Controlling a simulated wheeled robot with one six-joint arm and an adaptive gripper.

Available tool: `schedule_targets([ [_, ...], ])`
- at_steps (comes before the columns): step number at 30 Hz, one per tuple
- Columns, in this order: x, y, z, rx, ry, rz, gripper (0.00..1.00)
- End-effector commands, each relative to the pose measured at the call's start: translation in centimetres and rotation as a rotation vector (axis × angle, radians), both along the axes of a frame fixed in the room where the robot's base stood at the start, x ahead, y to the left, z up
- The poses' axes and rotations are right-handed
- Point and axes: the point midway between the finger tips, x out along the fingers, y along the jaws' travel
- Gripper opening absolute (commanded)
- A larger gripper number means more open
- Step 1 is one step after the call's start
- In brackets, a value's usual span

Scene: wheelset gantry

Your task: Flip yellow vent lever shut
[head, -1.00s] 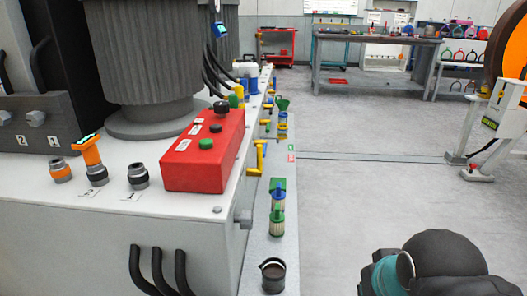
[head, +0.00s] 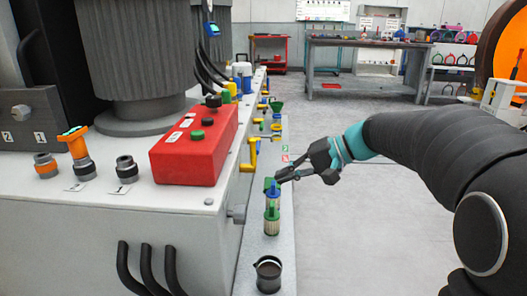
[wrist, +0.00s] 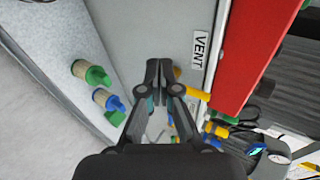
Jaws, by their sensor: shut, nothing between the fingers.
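The yellow vent lever (head: 253,153) is on the side face of the white cabinet, just right of the red control box. Its arm hangs down in the head view. In the wrist view the lever (wrist: 194,92) shows beside the VENT label (wrist: 200,49), partly hidden behind my fingers. My gripper (head: 281,178) is shut and empty, in front of the cabinet side, to the right of and slightly below the lever in the head view. In the wrist view my fingertips (wrist: 159,69) are closed together left of the lever; I cannot tell whether they touch it.
Blue- and green-topped filters (head: 272,214) stand on the ledge below my gripper. A dark cup (head: 268,273) stands at its near end. The red control box (head: 195,145) sits on the cabinet top. More yellow, blue and green fittings line the side farther back. The floor to the right is open.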

Motion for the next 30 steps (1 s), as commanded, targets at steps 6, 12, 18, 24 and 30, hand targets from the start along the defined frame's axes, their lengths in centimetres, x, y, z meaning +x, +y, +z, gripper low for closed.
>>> schedule_targets([
  [6,8.2,-0.6,0.3,0.288,-0.019,0.003,0.00],
  [12,13.0,-2.1,0.5,0.478,-0.066,-0.002,0.00],
  [18,14.8,-2.8,0.7,0.553,-0.092,-0.005,0.00],
  [24,14.9,-2.9,0.8,0.559,-0.094,-0.004,0.00],
  [30,14.9,-2.7,0.7,0.558,-0.093,-0.005,0.00],
])
